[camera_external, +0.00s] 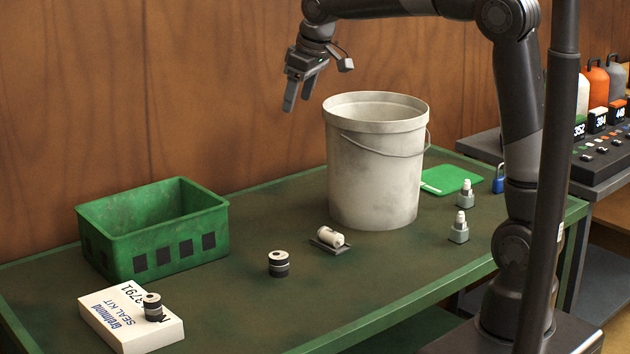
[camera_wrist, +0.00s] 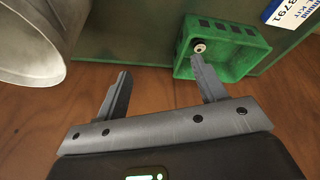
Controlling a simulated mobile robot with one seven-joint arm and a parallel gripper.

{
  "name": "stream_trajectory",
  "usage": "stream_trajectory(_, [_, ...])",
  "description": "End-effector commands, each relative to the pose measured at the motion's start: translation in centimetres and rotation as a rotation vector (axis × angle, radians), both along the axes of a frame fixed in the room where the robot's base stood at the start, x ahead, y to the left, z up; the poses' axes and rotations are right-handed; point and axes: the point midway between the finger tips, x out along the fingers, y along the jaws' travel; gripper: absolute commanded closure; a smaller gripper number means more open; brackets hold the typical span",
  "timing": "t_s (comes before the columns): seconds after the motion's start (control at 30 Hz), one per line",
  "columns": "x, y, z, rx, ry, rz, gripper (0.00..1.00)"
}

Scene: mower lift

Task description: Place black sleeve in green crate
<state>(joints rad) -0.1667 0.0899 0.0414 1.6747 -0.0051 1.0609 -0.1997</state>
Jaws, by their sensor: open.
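The green crate (camera_external: 152,240) stands open-topped at the left of the table. In the wrist view the crate (camera_wrist: 262,52) shows a small round piece (camera_wrist: 199,47) with a pale top, a dark centre and dark sides, apparently inside it near one corner. I cannot tell which one the task names. My gripper (camera_external: 298,97) is open and empty, high above the table between crate and bucket.
A tall pale bucket (camera_external: 375,170) stands right of my gripper. A white roller (camera_external: 331,236) lies on a dark holder before it. The seal kit box (camera_external: 130,322) lies front left. Two small fittings (camera_external: 459,228) and a green mat (camera_external: 450,180) are at right. A wooden wall rises behind.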

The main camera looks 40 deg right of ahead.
Motion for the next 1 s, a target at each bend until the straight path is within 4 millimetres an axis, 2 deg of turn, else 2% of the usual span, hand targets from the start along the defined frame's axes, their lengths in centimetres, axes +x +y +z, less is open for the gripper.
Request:
stream_trajectory(0.03, [-2.0,-1.1,0.7,0.004,-0.013,-0.025,0.35])
stream_trajectory(0.27, [-10.4,-5.2,1.3,0.026,-0.059,-0.136,0.35])
stream_trajectory(0.47, [-17.7,-8.0,-0.1,0.049,-0.101,-0.233,0.35])
stream_trajectory(0.6, [-22.5,-9.5,-1.9,0.068,-0.129,-0.298,0.35])
stream_trajectory(0.7, [-25.3,-10.2,-3.4,0.079,-0.145,-0.338,0.35])
stream_trajectory(0.8, [-27.3,-10.7,-4.8,0.089,-0.157,-0.366,0.35])
stream_trajectory(1.0, [-29.0,-11.0,-6.0,0.098,-0.167,-0.392,0.35])
